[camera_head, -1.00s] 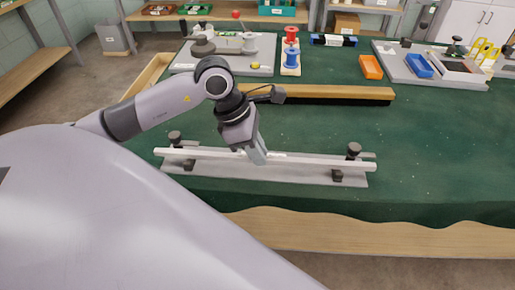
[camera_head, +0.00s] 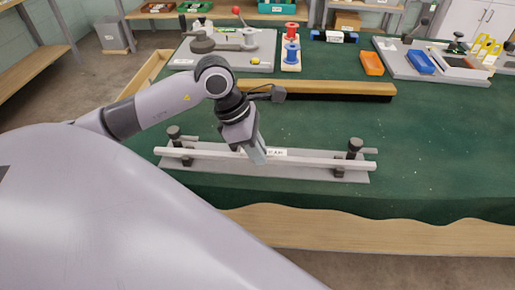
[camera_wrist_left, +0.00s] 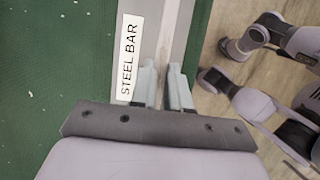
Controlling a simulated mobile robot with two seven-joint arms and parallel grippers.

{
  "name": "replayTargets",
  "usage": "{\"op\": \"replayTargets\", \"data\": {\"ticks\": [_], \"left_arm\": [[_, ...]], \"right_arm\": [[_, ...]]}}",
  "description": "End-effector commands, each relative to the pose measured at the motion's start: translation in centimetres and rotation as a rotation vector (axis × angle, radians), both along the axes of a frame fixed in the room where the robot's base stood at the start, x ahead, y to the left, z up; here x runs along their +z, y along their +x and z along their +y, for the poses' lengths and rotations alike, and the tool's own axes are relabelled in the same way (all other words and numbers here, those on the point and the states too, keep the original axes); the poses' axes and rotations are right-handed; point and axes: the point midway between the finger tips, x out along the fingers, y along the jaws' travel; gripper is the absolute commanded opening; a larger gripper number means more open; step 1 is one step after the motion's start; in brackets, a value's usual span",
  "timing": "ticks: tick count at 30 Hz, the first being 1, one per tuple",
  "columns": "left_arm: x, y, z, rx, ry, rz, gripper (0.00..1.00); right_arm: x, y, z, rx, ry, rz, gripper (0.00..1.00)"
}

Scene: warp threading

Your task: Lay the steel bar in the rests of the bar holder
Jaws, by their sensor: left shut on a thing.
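The steel bar (camera_head: 205,154) is a long pale bar. It runs left to right above the grey plate of the bar holder (camera_head: 225,169). The holder has a dark post with a round knob near each end, and the bar passes in front of both. My left gripper (camera_head: 258,157) is shut on the bar near its middle. In the left wrist view the left gripper (camera_wrist_left: 163,88) has a finger on each side of the bar (camera_wrist_left: 175,40). A white STEEL BAR label (camera_wrist_left: 129,58) lies beside it. I cannot tell whether the bar touches the rests.
A wooden beam with a dark lower edge (camera_head: 335,90) lies behind the holder. The green table right of the holder is clear.

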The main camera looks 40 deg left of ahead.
Motion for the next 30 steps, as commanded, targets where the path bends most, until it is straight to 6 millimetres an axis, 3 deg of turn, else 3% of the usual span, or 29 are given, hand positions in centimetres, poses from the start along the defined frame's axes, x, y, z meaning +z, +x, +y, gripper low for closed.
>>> {"op": "replayTargets", "data": {"ticks": [11, 12, 14, 15, 26, 30], "left_arm": [[-0.2, 0.1, 0.0, 0.001, -0.002, -0.006, 0.00], [-0.2, 0.1, 0.0, 0.001, -0.002, -0.006, 0.22], [-0.2, 0.1, 0.0, 0.001, -0.002, -0.006, 0.42], [-0.2, 0.1, 0.0, 0.000, -0.002, -0.005, 0.45], [-0.4, -0.1, 0.1, 0.000, 0.001, 0.002, 0.45], [1.8, -0.4, 0.9, 0.001, 0.004, -0.005, 0.45]], "right_arm": [[-0.4, 0.0, -0.1, 0.000, -0.002, 0.001, 0.43], [-0.4, 0.0, -0.1, 0.000, -0.002, 0.001, 0.43], [-0.4, 0.0, -0.1, 0.000, -0.002, 0.001, 0.43], [-0.4, 0.0, -0.1, 0.000, -0.002, 0.001, 0.43], [-0.5, 0.0, -0.1, -0.002, 0.001, 0.009, 0.43], [-0.2, 0.1, 0.0, -0.002, 0.003, 0.005, 0.43]]}}
